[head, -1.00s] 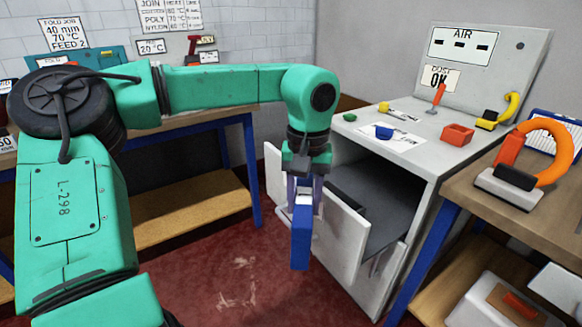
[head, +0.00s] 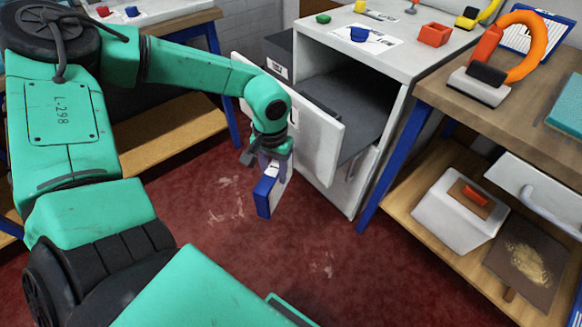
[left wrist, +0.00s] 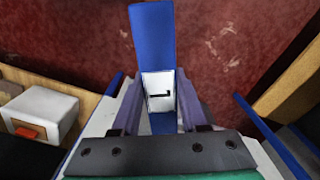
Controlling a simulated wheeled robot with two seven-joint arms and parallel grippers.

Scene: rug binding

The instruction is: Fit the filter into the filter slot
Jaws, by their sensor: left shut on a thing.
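The filter is a flat block with a blue edge (head: 265,195) and a white side, hanging tilted above the red floor. My left gripper (head: 272,163) is shut on its upper end. In the left wrist view the filter (left wrist: 152,38) sits between the two fingers (left wrist: 157,108), with a white label with a black mark facing the camera. The filter is just left of and in front of the white panel (head: 312,135) on the grey cabinet (head: 395,75). The cabinet's front is open, with a dark grey inside. I cannot make out the filter slot. My right gripper is not in view.
A wooden bench (head: 465,105) with blue legs stands at the right, with an orange-handled tool (head: 505,55) on top and a white box (head: 455,215) on its shelf. Another bench (head: 165,140) stands behind my left arm. The floor below the filter is clear.

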